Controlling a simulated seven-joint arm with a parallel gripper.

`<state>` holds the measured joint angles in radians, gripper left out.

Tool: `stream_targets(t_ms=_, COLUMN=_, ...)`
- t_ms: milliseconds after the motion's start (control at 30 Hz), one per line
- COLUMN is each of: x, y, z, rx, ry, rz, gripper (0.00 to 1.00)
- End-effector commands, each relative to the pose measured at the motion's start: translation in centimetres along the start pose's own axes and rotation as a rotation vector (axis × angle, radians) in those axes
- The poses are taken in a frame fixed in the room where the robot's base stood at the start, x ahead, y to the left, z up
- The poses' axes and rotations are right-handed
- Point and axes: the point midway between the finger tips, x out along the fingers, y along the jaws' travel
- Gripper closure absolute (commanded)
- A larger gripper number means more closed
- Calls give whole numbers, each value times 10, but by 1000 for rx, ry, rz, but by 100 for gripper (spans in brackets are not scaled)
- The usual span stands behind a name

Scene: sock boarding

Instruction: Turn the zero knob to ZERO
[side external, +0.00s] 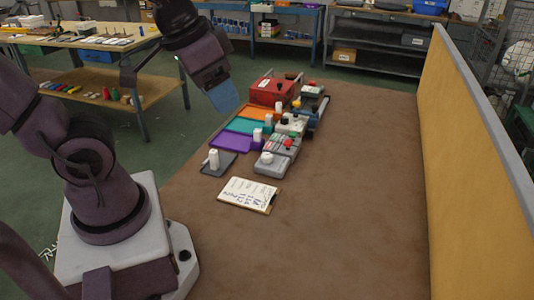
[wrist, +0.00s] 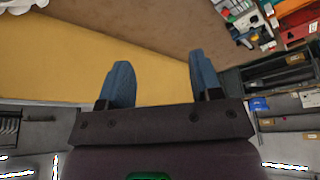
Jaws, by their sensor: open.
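A small grey device (side external: 271,168) sits on the brown table, near the front of the cluster of equipment. A white round knob (side external: 267,157) is on top of it; I cannot read any ZERO mark or tell which way the knob points. A red knob (side external: 288,143) stands just behind it. My gripper (side external: 224,100) is raised above and to the left of the trays, well apart from the device. In the wrist view, my gripper (wrist: 162,78) has its two blue fingers spread with nothing between them.
Purple (side external: 233,142), teal (side external: 248,126) and orange (side external: 260,113) trays lie left of the device, with a red box (side external: 276,92) behind. A clipboard (side external: 248,194) lies in front. A yellow partition (side external: 470,150) borders the table's right side. The table's right half is clear.

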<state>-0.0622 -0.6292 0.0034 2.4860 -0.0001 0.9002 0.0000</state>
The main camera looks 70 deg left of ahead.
Motion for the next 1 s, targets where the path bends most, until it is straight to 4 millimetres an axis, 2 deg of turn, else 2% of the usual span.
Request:
stream_targets(t_ms=167, x=38, y=-28, z=-25, rx=-148, ry=-167, rz=-29, gripper=41)
stream_targets(t_ms=400, x=102, y=-80, z=-59, rx=-494, ry=-321, rz=-84, gripper=41)
stream_targets(t_ms=700, x=200, y=-155, z=-76, rx=-1019, ry=-418, rz=-205, gripper=41)
stream_targets(t_ms=800, x=225, y=-174, z=-81, rx=-1187, ry=-409, rz=-247, gripper=41)
stream_targets(t_ms=867, x=233, y=-181, z=-90, rx=-1283, ry=-379, rz=-266, gripper=41)
stream_targets(t_ms=933, x=230, y=-186, z=-103, rx=-1366, ry=-332, rz=-272, gripper=41)
stream_targets(t_ms=1000, x=229, y=-186, z=-107, rx=-1427, ry=-313, rz=-279, gripper=41)
